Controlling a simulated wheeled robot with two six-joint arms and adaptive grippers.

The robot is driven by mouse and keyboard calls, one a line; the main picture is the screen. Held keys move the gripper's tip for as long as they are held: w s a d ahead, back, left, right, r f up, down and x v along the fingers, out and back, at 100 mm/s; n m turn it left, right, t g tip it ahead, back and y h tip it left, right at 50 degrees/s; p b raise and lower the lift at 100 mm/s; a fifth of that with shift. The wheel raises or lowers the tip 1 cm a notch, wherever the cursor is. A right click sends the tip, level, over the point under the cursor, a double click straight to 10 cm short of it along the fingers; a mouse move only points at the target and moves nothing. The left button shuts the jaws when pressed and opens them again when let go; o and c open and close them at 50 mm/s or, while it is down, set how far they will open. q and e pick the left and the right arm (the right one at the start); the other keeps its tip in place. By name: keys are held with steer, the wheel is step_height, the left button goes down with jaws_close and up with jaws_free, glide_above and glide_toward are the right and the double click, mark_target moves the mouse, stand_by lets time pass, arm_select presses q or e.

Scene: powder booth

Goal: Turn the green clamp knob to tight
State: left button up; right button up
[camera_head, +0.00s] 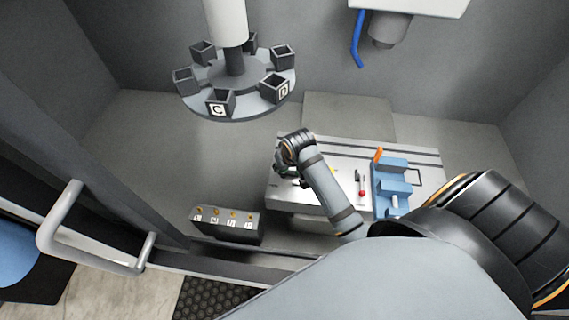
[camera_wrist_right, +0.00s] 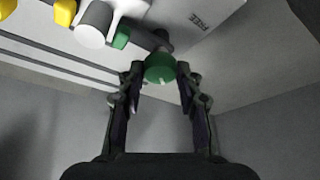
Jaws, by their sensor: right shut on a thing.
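The green clamp knob (camera_wrist_right: 160,68) shows in the right wrist view, round, with a small pale mark on its face. My right gripper (camera_wrist_right: 155,80) is shut on it, one finger on each side. In the head view my right arm reaches over the left part of the metal table, and my right gripper (camera_head: 284,168) is at its left end. The knob is mostly hidden there by the gripper and wrist. The word the mark points at cannot be read. My left gripper is not in view.
The slotted metal table (camera_head: 319,149) carries a blue vise (camera_head: 391,176) with an orange part and a small red-tipped item (camera_head: 362,193). A grey carousel (camera_head: 236,84) with lettered boxes hangs at the back left. A dark box (camera_head: 226,226) with labelled sockets stands left of the table.

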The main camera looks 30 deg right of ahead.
steer(key=shift+w+a+r+m+h, duration=0.1)
steer(key=shift+m+h, duration=0.6)
steer(key=shift+m, duration=1.1)
steer(key=o, duration=1.1)
steer(key=shift+o, duration=0.2)
steer(key=v, duration=0.7)
steer(key=shift+r, duration=0.25)
steer(key=shift+a, duration=0.15)
